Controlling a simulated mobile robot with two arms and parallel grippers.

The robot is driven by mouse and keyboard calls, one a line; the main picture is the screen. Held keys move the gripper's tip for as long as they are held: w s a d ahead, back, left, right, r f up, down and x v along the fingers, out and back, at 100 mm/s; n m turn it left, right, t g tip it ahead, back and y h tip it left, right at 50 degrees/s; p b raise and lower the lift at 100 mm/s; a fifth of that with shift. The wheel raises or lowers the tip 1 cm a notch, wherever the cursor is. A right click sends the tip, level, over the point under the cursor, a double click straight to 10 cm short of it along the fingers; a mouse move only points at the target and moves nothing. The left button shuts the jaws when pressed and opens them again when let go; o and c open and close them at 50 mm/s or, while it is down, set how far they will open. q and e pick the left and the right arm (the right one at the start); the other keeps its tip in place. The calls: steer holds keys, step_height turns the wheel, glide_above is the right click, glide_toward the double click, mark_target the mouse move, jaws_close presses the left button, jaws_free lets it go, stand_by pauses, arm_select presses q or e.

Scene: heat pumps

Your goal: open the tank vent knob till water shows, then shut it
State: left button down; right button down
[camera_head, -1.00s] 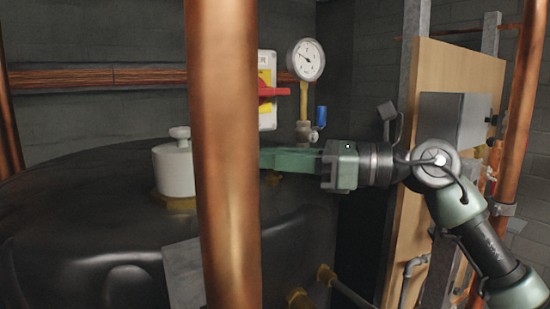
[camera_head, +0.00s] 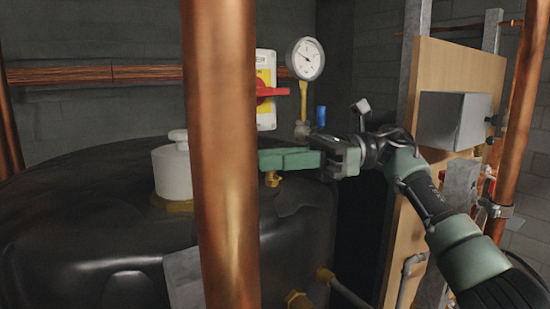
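The black tank (camera_head: 100,245) fills the lower left. On its top stands a white cylinder (camera_head: 171,172) with a small white knob (camera_head: 178,137) on it, seated on a brass base. My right gripper (camera_head: 288,159) reaches in from the right above the tank, its green fingers pointing left. Their tips pass behind the upright copper pipe, so I cannot see whether they are apart or touch the white cylinder. No water is visible. My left gripper is not in view.
The thick upright copper pipe (camera_head: 220,150) stands close in front, partly hiding the tank. Behind are a round gauge (camera_head: 308,59), a red rotary switch (camera_head: 271,91) and a blue handle (camera_head: 321,115). A brass fitting (camera_head: 272,179) sits under my fingers. A wooden board (camera_head: 436,70) stands right.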

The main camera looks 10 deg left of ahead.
steer(key=shift+a+f, duration=0.1)
steer(key=shift+f, duration=0.2)
steer(key=c, duration=1.2)
jaws_free()
steer(key=shift+c, duration=0.2)
steer(key=shift+s+a+r, duration=0.15)
steer(key=shift+a, duration=0.05)
steer(key=shift+d, duration=0.2)
steer(key=shift+t, duration=0.3)
